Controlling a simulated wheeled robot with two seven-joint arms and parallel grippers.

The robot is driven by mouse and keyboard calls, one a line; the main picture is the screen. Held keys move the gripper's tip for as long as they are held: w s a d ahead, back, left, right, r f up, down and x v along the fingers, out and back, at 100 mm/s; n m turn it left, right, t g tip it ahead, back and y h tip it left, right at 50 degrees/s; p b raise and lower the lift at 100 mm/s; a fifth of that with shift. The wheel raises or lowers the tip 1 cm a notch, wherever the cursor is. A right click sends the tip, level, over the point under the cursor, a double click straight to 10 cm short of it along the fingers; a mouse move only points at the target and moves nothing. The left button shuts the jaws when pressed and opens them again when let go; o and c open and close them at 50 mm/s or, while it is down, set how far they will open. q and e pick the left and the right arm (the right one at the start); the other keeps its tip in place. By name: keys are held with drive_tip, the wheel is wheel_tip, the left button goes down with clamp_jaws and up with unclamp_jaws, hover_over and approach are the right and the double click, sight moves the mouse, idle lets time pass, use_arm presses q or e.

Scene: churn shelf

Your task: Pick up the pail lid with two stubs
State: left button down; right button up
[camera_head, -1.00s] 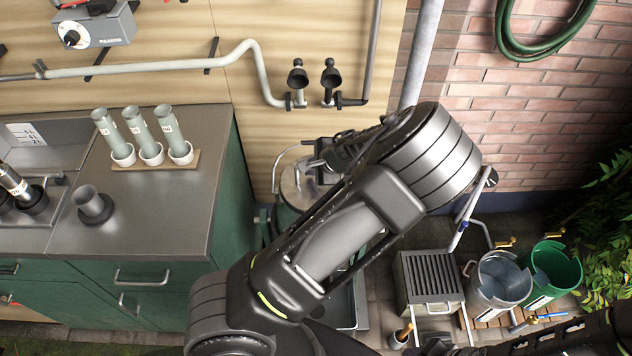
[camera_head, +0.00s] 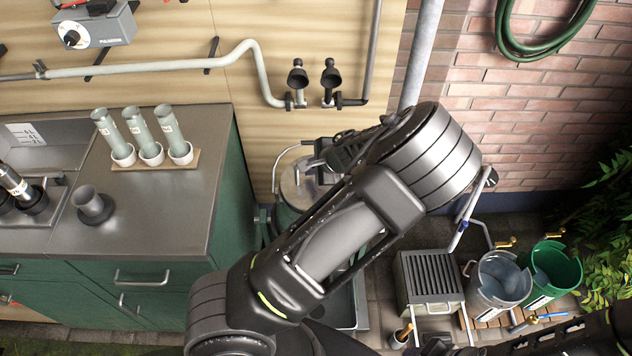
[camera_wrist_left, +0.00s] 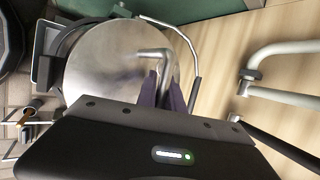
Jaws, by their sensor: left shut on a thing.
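The pail lid is a round, shiny metal disc (camera_wrist_left: 105,60) in the left wrist view, with a bent metal stub (camera_wrist_left: 166,62) standing up from it. I cannot make out a second stub. In the head view the lid (camera_head: 293,188) shows partly behind my left arm, over a green churn (camera_head: 285,222). My left gripper (camera_wrist_left: 162,88) is shut on the bent stub, its dark fingers on either side of it. In the head view the gripper (camera_head: 318,164) is mostly hidden by its own arm. I cannot tell whether the lid touches the churn.
A steel worktop (camera_head: 170,215) stands left. White pipework (camera_head: 165,65) runs along the wooden wall behind. A slatted metal box (camera_head: 430,280), a grey pail (camera_head: 500,282) and a green pail (camera_head: 556,268) stand on the right.

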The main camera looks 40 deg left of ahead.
sight(313, 178)
idle(0.4)
use_arm(q)
drive_tip(key=shift+w+r, duration=0.15)
drive_tip(key=shift+r, duration=0.45)
wheel_tip(313, 178, up, 9)
drive_tip(key=shift+d, duration=0.1)
idle(0.4)
drive_tip(key=s+d+n+g+b, duration=0.1)
drive_tip(key=d+n, duration=0.1)
drive_tip(key=d, duration=1.6)
drive_tip(key=shift+d+r+g, duration=0.3)
drive_tip(key=shift+d+r, duration=0.1)
drive_tip(key=shift+r, duration=0.05)
drive_tip(key=shift+s, duration=0.1)
